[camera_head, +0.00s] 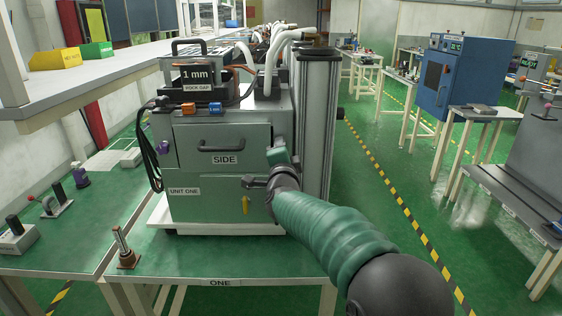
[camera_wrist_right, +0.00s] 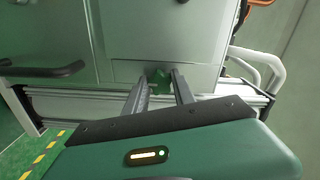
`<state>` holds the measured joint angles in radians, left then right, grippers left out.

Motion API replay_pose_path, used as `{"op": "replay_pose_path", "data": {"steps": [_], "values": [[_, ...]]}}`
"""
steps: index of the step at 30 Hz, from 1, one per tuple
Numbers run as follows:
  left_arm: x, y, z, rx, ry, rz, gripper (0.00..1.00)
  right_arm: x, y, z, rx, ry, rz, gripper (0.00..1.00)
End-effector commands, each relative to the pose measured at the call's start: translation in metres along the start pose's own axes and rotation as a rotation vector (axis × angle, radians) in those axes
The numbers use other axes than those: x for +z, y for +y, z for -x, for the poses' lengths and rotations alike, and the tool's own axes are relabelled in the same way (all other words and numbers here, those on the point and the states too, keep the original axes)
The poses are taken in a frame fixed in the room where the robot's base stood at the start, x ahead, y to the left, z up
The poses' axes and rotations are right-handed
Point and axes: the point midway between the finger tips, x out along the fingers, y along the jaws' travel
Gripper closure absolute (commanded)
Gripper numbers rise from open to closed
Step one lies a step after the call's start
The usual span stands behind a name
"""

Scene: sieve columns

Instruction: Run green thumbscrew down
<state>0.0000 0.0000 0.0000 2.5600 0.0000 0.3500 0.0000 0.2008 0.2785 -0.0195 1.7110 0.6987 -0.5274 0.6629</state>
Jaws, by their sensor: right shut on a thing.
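The green thumbscrew (camera_wrist_right: 160,77) is a small dark green knob low on the grey-green cabinet in the right wrist view. My right gripper (camera_wrist_right: 160,82) has a finger on each side of it and is shut on it. In the head view my right arm comes in from the lower right, and the right gripper (camera_head: 256,182) is at the right part of the cabinet front. I cannot make out the thumbscrew there; the gripper and wrist seem to cover it. The cabinet (camera_head: 212,183) is labelled SIDE and UNIT ONE. My left gripper is not in view.
A grey upright column (camera_head: 318,120) stands close right of my wrist. A drawer handle (camera_head: 220,147) and a yellow latch (camera_head: 245,205) are near the gripper. A copper-coloured post (camera_head: 123,247) stands at the bench's front left. The bench front (camera_head: 200,255) is mostly clear.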

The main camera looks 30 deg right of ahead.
Motion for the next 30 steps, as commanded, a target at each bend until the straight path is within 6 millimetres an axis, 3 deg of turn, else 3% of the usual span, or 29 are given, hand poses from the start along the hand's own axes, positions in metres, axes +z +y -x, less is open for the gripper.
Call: {"op": "replay_pose_path", "data": {"steps": [1,30], "values": [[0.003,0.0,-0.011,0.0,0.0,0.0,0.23,0.003,0.012,0.0,0.012,-0.003,-0.042,1.0],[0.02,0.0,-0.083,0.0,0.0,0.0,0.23,0.003,0.012,-0.001,0.014,0.003,-0.962,1.0]]}}
